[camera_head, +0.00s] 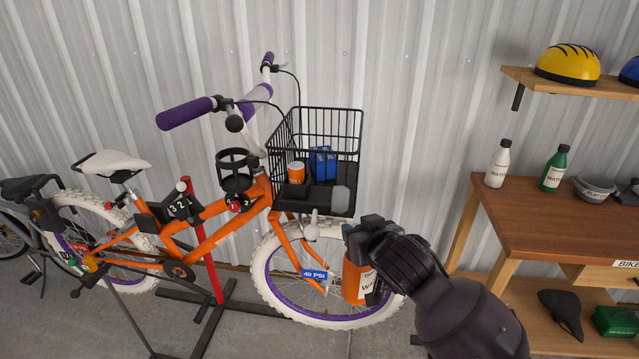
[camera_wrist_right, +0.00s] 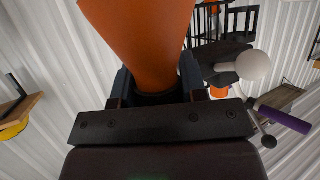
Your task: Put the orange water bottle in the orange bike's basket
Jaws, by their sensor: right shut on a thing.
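The orange water bottle (camera_head: 357,282) is held in my right gripper (camera_head: 370,268), in front of the bike's front wheel and below the basket. In the right wrist view the orange bottle (camera_wrist_right: 140,40) fills the space between the fingers of the right gripper (camera_wrist_right: 155,85). The orange bike (camera_head: 200,235) stands against the wall with a black wire basket (camera_head: 340,130) on its front. The basket holds an orange-and-white container (camera_head: 296,173), a blue box (camera_head: 322,162) and darker items. My left gripper is not in view.
A wooden workbench (camera_head: 540,215) at the right bears a white bottle (camera_head: 497,165), a green bottle (camera_head: 553,169) and a grey bowl (camera_head: 594,188). A shelf above holds a yellow helmet (camera_head: 567,64). A red stand (camera_head: 213,255) supports the bike. The space above the basket is clear.

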